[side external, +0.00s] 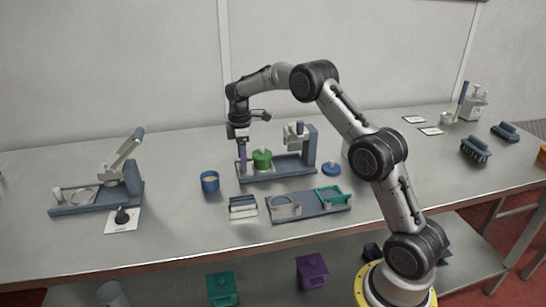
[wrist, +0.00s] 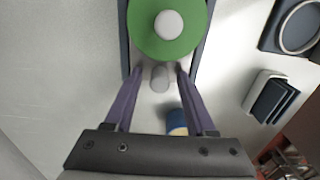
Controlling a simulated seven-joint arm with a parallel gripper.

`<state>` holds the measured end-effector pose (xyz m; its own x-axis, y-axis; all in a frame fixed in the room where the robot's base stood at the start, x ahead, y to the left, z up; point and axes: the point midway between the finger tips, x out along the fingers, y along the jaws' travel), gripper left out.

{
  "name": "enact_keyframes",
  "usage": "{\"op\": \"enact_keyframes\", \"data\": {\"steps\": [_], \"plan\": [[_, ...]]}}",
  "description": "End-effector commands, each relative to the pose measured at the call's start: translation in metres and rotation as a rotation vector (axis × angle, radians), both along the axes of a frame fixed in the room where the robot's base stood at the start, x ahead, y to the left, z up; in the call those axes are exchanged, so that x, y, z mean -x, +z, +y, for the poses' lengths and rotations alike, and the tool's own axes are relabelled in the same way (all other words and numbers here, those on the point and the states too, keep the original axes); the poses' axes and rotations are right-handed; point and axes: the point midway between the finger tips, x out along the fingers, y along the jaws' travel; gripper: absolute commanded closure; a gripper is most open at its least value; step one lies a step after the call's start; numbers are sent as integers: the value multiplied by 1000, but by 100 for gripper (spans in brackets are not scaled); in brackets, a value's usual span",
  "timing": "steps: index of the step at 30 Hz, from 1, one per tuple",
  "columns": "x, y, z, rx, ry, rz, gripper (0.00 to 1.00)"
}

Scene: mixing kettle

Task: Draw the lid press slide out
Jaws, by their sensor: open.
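The lid press (side external: 309,150) is a blue-grey frame with an upright at its right and a light press head, standing mid-bench in the side view. A green round piece (side external: 262,158) with a pale knob sits on its base; the wrist view shows this green disc (wrist: 185,40) from above. A small grey knob (wrist: 160,78) stands at the near end of the base in the wrist view. My gripper (wrist: 159,72) is open, its purple fingers either side of that knob with gaps showing. In the side view my gripper (side external: 242,166) points down at the base's left end.
A blue cup (side external: 210,182) stands just left of the press. A blue disc (side external: 331,168) lies to its right. Another lever device (side external: 98,194) stands far left. Bench between it and the cup is clear.

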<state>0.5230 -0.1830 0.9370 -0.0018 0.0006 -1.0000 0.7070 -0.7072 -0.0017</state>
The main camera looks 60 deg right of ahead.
Motion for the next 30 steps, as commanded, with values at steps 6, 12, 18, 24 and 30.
{"op": "enact_keyframes", "data": {"steps": [6, 12, 18, 24, 30], "plan": [[-1, 21, 0, 1, 0, -4, 44], [-1, 39, 0, 1, 0, -4, 44], [-1, 56, 0, 1, 0, -3, 44], [0, 67, 0, 1, 0, -3, 44], [-1, 76, 0, 1, 0, -3, 44]]}}
